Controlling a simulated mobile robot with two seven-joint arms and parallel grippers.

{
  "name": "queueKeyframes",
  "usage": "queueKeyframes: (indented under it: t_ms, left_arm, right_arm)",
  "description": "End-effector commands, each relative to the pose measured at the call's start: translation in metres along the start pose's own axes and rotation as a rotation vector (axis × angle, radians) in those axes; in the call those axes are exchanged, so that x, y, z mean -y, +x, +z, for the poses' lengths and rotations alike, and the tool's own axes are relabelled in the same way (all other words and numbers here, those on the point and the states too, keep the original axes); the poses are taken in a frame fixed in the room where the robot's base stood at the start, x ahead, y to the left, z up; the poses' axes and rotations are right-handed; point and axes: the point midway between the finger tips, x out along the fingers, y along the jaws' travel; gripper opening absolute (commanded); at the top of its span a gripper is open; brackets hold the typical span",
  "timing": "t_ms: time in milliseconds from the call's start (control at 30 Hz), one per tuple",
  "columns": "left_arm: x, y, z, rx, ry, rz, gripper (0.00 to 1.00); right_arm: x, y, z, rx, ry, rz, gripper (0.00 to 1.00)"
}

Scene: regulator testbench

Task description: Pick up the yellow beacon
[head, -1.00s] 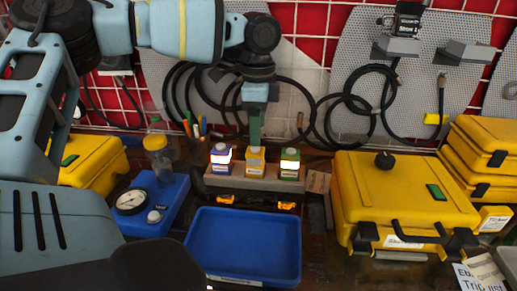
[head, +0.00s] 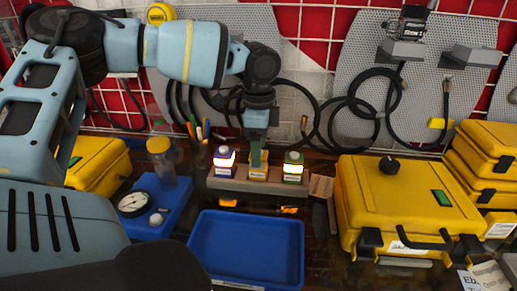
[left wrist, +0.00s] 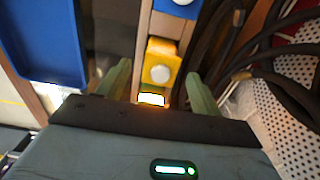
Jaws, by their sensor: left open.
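The yellow beacon (head: 259,174) stands upright on a grey rack (head: 237,185), between a purple-blue beacon (head: 224,161) and a green beacon (head: 293,169). My left gripper (head: 257,160) is pointing down at the yellow beacon, its fingers covering part of the beacon's top. In the left wrist view, the open green fingers of my left gripper (left wrist: 158,71) lie on either side of the yellow beacon (left wrist: 163,50), with gaps visible. Its white round top and a lit white panel show there. My right gripper is not in view.
An empty blue tray (head: 246,250) lies in front of the rack. A blue gauge box (head: 165,215) and yellow case (head: 98,165) are at left; a large yellow case (head: 405,200) is at right. Black hoses (head: 350,120) hang behind.

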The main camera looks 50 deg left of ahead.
Motion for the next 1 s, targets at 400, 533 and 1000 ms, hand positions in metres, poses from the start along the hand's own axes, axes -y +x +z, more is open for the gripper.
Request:
queueKeyframes:
  t_ms: [400, 533, 1000]
  left_arm:
    - [0.000, 0.026, 0.001, 0.000, 0.001, -0.001, 0.65]
    - [0.000, 0.025, 0.001, 0.000, 0.000, -0.001, 0.58]
    - [0.000, 0.025, 0.001, -0.001, 0.000, -0.002, 0.14]
  right_arm:
    - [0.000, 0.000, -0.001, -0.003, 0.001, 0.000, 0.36]
    - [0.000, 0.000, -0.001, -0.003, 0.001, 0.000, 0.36]
    - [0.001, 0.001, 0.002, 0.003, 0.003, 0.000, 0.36]
